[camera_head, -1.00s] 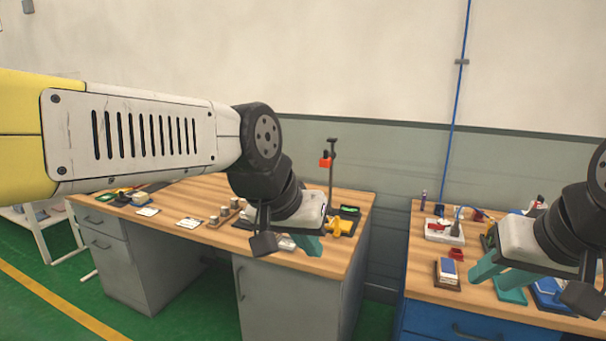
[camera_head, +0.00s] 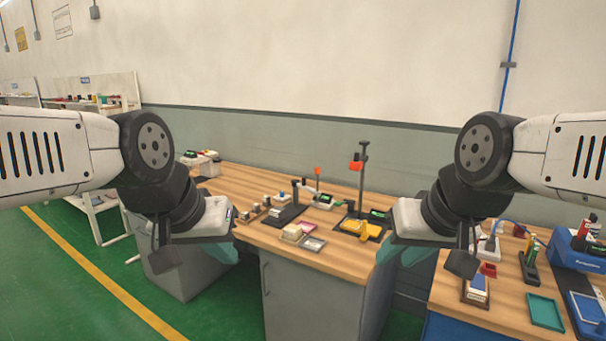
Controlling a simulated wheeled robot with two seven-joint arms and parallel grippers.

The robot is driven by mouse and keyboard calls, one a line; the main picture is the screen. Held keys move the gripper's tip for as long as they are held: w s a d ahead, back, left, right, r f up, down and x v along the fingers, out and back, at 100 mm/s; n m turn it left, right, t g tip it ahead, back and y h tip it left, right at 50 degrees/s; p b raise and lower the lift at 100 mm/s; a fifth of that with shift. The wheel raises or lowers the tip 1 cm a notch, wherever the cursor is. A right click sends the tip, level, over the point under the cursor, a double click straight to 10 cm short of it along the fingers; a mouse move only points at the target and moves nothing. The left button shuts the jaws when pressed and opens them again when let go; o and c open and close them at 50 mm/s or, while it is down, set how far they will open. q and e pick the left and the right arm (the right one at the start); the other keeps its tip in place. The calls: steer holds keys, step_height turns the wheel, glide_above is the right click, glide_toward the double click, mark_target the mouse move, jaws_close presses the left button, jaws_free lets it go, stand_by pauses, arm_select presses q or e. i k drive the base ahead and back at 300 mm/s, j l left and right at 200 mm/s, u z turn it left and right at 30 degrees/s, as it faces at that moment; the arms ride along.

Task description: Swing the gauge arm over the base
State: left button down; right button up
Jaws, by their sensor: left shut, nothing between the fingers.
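I cannot tell for sure which of these is the gauge arm. My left gripper (camera_head: 226,254) is shut and empty, in front of the bench's left part. My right gripper (camera_head: 398,256) is in front of the bench's right end, its teal fingers partly hidden by its own body; I cannot see whether they are apart.
A second bench on the right holds a teal tray (camera_head: 545,312), a blue box (camera_head: 575,252) and several small items. A gap separates the benches.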

mark_target(295, 183)
steer(key=i+l, duration=0.1)
steer(key=i, duration=0.65)
steer(key=i+l+u, duration=0.15)
steer(key=i, duration=0.65)
